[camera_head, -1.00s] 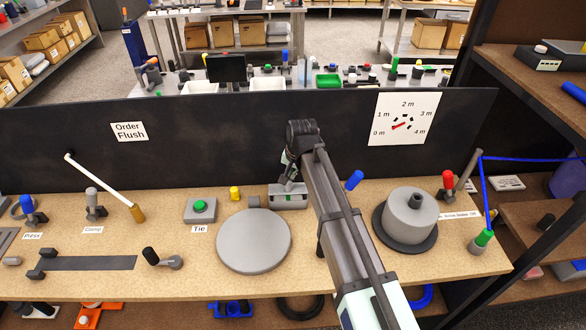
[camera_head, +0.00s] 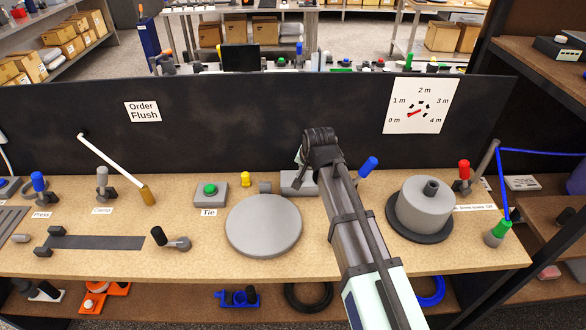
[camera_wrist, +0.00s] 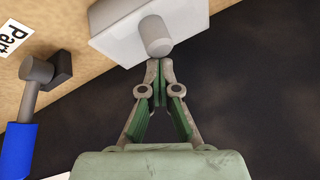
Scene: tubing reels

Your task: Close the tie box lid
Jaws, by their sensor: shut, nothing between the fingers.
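The grey tie box (camera_head: 293,186) stands at the back of the bench, right of the Tie button, partly hidden by my arm in the head view. In the wrist view a pale grey box face (camera_wrist: 110,28) with a round grey knob (camera_wrist: 156,36) fills the top. No open gap shows there, but I cannot tell surely whether the lid is fully down. My gripper (camera_wrist: 158,66) is shut and empty, its fingertips just below the knob in the picture. Whether they touch it is unclear. In the head view my fingertips are not clearly visible.
A blue-handled lever (camera_head: 368,166) stands right of my arm; it also shows in the wrist view (camera_wrist: 18,150). A grey disc (camera_head: 264,225) lies in front of the box. A reel (camera_head: 424,205) stands to the right. The black panel (camera_head: 230,135) rises behind.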

